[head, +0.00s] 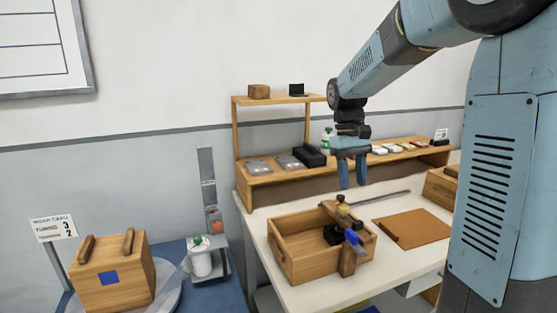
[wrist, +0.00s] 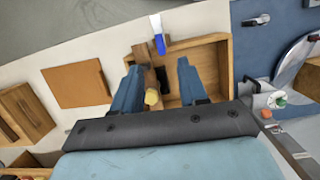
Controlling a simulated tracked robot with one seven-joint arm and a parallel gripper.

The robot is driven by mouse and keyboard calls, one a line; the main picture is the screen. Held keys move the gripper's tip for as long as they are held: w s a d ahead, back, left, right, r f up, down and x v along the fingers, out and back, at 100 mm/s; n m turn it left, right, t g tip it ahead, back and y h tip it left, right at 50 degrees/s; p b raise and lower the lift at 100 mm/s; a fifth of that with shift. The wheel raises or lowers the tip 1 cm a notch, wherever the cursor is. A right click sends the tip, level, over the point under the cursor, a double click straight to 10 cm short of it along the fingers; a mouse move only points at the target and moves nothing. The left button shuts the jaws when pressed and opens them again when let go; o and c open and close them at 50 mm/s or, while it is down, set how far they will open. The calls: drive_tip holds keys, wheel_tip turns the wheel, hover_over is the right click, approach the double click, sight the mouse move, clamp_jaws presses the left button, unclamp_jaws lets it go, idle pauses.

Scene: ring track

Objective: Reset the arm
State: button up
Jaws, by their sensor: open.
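My gripper (head: 351,170) hangs above the workbench with its two blue fingers pointing down, apart and empty. It is above and slightly behind the wooden open box (head: 292,264). In the wrist view, my gripper (wrist: 160,92) is open over that box (wrist: 216,42), and no object is held between its fingers. The box carries a wooden bar (head: 347,262) with a blue-handled tool (head: 352,240) and a yellow-topped knob (head: 342,209). My arm reaches in from the upper right in the head view.
A brown board (head: 415,226) lies on the bench right of the box. A wooden shelf (head: 262,178) with boxes and cards stands behind. At left are a lidded wooden box (head: 112,280) and a white canister (head: 200,262). A wooden box (head: 440,188) stands at right.

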drive_tip(key=s+r+m+t, duration=0.1)
drive_tip(key=s+t, duration=0.3)
drive_tip(key=s, duration=0.6)
drive_tip(key=s+d+r+m+t+y, duration=0.1)
drive_tip(key=s+r+t, duration=0.2)
drive_tip(key=s, duration=0.8)
drive_tip(key=shift+m+t, duration=0.4)
drive_tip(key=shift+t, duration=0.3)
drive_tip(key=shift+s+d, duration=0.1)
